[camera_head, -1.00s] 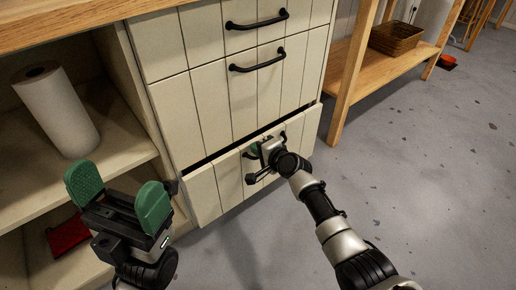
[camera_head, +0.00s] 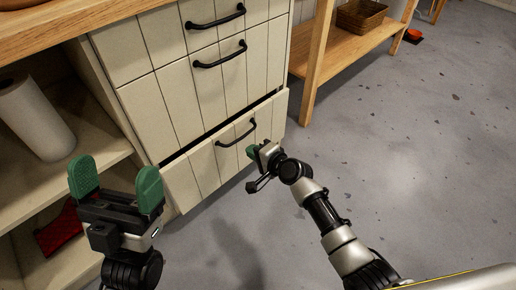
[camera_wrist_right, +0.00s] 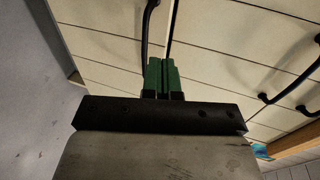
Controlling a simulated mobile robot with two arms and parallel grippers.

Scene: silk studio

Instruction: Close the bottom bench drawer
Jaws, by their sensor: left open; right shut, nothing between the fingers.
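The bottom bench drawer (camera_head: 206,172) is the lowest pale plank front of the bench and stands slightly out, with a dark gap along its top edge. Its black bar handle (camera_head: 237,133) is in plain sight. My right gripper (camera_head: 251,152) is shut and empty, low in front of the drawer's right part, right of and below the handle. In the right wrist view its green fingers (camera_wrist_right: 161,76) are together, pointing at the pale fronts beside a black handle; contact cannot be told. My left gripper (camera_head: 116,190) is open and empty, at the left near the shelves.
Two drawers with black handles (camera_head: 220,54) sit above, looking closed. Open shelves at left hold a paper roll (camera_head: 35,118) and a red item (camera_head: 58,230). A wooden table leg (camera_head: 316,65) stands right of the bench. The grey floor (camera_head: 420,170) at right is clear.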

